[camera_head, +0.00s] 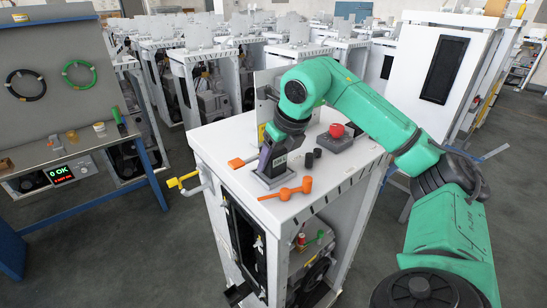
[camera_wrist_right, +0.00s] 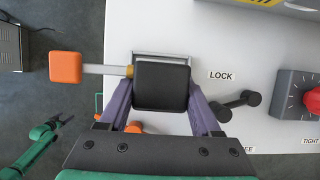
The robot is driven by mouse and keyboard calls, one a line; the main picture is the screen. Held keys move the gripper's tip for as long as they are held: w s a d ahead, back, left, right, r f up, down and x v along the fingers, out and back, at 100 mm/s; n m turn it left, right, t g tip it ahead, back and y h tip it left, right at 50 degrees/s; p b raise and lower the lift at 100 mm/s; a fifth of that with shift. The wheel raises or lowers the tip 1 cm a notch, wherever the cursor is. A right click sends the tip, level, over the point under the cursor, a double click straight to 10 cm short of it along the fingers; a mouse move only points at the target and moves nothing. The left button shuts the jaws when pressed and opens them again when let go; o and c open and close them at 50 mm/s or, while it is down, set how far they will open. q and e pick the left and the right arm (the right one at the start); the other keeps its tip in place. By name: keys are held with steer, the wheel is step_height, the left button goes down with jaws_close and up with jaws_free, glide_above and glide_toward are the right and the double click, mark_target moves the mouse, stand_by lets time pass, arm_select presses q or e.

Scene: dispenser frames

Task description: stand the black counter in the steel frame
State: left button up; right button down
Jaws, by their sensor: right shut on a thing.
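The black counter (camera_wrist_right: 162,87) is a dark block with rounded corners, seen from above in the right wrist view. My right gripper (camera_wrist_right: 163,98) has purple fingers on both sides of it and is shut on it. The steel frame (camera_wrist_right: 160,54) shows as a grey rim along the counter's far edge; the counter and fingers hide the rest. I cannot tell how deep the counter sits in it. In the head view my right gripper (camera_head: 272,160) points down at the white cabinet top near its left edge.
A steel bar with an orange square knob (camera_wrist_right: 65,67) sticks out left of the frame. An orange handle (camera_head: 288,190) lies in front. Black knobs (camera_head: 313,156) and a grey box with a red button (camera_head: 337,130) stand to the right on the white cabinet (camera_head: 330,185).

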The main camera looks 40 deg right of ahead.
steer(key=shift+f, duration=0.25)
jaws_free()
steer(key=shift+r, duration=0.1)
steer(key=v, duration=0.9)
steer(key=shift+a, duration=0.1)
steer(key=p+v, duration=0.3)
steer(key=v, duration=0.2)
steer(key=shift+s+r+p, duration=0.2)
steer(key=shift+r+p, duration=0.05)
steer(key=shift+p, duration=0.05)
steer(key=shift+w, duration=0.15)
